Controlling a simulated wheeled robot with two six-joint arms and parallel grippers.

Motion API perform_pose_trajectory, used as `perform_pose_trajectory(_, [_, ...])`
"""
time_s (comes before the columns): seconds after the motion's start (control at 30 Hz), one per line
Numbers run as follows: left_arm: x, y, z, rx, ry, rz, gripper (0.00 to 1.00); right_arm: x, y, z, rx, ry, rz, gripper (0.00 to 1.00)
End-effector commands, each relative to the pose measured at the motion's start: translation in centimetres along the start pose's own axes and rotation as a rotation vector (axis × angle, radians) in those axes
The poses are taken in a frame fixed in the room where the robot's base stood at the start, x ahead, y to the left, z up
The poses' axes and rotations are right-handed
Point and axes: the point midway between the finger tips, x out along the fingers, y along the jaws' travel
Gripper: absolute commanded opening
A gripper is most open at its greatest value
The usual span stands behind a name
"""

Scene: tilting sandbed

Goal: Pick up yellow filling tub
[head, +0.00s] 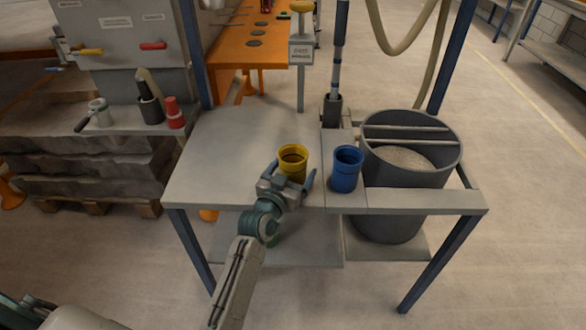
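The yellow filling tub (293,154) stands upright near the front edge of the grey table, its lower part partly hidden by my gripper. My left gripper (291,176) is at the near side of the tub, low down. Its two fingers are spread, one on the left and one on the right of the tub, and look slightly apart from its wall. Whether either finger touches the tub is hard to see. My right gripper is not in view.
A blue tub (346,170) stands close on the right, near a large grey bin (405,180) of sand. The grey table (225,160) is clear on the left.

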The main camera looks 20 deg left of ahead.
Motion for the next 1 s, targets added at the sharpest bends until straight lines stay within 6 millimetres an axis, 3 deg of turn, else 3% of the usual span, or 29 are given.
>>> perform_pose_trajectory(0.13, [1.8,0.0,-0.1,-0.001,0.001,0.000,0.86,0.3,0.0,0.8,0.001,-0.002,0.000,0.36])
perform_pose_trajectory(0.4, [2.0,0.0,0.0,-0.001,0.000,0.000,0.86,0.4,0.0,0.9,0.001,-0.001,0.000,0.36])
perform_pose_trajectory(0.67, [2.0,0.0,0.0,0.000,0.000,0.000,0.37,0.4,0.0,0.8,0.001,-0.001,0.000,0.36])
perform_pose_trajectory(1.0, [2.0,0.0,-0.1,0.000,0.000,0.000,0.37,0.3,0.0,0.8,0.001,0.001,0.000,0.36])
